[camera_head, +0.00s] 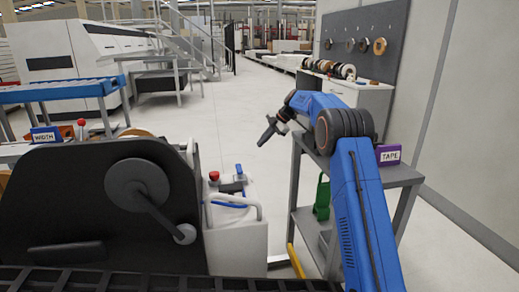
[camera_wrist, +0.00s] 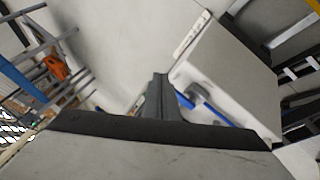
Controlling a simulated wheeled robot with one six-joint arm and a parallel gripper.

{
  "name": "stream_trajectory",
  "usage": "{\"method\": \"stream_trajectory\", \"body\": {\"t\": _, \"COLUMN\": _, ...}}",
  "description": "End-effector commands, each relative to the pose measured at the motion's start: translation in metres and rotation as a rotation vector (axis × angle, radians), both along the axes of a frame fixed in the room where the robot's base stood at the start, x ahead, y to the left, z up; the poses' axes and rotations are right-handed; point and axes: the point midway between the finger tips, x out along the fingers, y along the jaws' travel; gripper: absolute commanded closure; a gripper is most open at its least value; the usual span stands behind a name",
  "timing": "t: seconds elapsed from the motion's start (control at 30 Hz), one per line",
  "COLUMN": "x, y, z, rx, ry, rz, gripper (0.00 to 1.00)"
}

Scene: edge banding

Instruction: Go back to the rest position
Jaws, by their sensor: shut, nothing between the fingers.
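My gripper (camera_head: 267,137) is at the end of my blue arm, in the middle of the head view. It hangs in the air over the open floor, left of the grey shelf cart (camera_head: 400,176), and points down and to the left. It looks shut and empty. In the wrist view its fingers (camera_wrist: 160,92) show as one narrow dark shape with nothing between them.
A purple TAPE box (camera_head: 388,155) sits on the cart top and a green item (camera_head: 321,197) on its side. A black banding machine (camera_head: 90,215) stands at left, beside a white unit (camera_head: 237,240). A WIDTH box (camera_head: 45,135) is behind it. The aisle floor (camera_head: 245,100) is clear.

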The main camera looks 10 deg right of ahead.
Motion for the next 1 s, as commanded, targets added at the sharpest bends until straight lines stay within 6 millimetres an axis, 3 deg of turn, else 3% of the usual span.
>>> {"method": "stream_trajectory", "body": {"t": 0.43, "x": 0.001, "y": -0.002, "z": 0.005, "rx": -0.001, "ry": 0.000, "rz": -0.001, "gripper": 1.00}}
{"method": "stream_trajectory", "body": {"t": 0.57, "x": -0.006, "y": -0.002, "z": 0.012, "rx": -0.003, "ry": 0.011, "rz": -0.022, "gripper": 1.00}}
{"method": "stream_trajectory", "body": {"t": 0.77, "x": -0.047, "y": 0.000, "z": 0.044, "rx": -0.016, "ry": 0.077, "rz": -0.137, "gripper": 1.00}}
{"method": "stream_trajectory", "body": {"t": 1.0, "x": -0.115, "y": 0.001, "z": 0.082, "rx": -0.031, "ry": 0.171, "rz": -0.323, "gripper": 1.00}}
